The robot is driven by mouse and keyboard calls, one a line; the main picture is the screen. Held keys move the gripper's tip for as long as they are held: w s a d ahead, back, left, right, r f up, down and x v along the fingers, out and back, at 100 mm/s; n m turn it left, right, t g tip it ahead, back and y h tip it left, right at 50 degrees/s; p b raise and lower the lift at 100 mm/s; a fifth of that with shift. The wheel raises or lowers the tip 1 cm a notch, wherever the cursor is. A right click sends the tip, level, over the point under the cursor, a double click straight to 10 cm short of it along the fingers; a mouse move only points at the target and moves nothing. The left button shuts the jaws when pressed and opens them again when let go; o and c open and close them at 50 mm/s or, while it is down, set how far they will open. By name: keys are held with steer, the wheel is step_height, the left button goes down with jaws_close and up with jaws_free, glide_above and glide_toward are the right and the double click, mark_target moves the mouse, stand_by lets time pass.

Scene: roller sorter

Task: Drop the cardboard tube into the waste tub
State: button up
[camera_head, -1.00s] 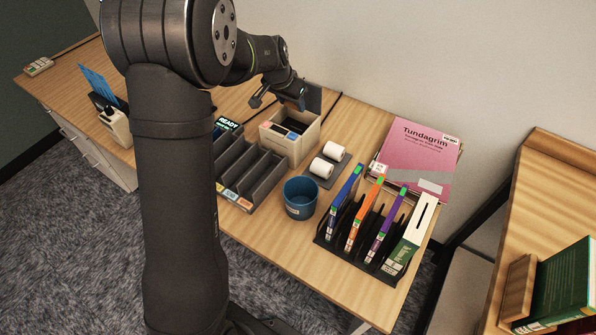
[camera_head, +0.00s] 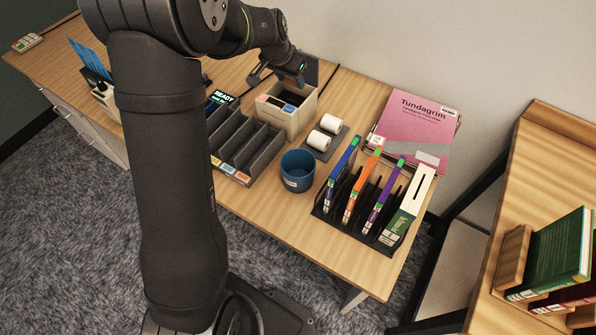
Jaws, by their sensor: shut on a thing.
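The waste tub (camera_head: 297,178) is a round blue bucket with a pale label, upright on the desk in the middle of the view. My gripper (camera_head: 279,82) is above the back of a beige box-shaped machine (camera_head: 292,124) with a raised dark lid, up and left of the tub. It is shut on the cardboard tube, which is too small and dark there to make out clearly. The tub's floor is only partly visible, and I see no tube in it.
Two white rolls (camera_head: 331,122) sit on a dark plate behind the tub. A dark slotted tray (camera_head: 243,142) is left of it. A black rack (camera_head: 328,206) of colored books stands right. Bare desk lies before the tub.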

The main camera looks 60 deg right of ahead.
steer(key=s+a, duration=1.3)
steer(key=a, duration=0.3)
step_height(320, 180, down, 6)
steer(key=shift+s+a+f, duration=0.1)
steer(key=shift+f, duration=0.1)
steer(key=o, duration=1)
steer(key=shift+r, duration=0.1)
steer(key=v, duration=1.7)
steer(key=shift+a+r, duration=0.1)
steer(key=shift+a, duration=0.05)
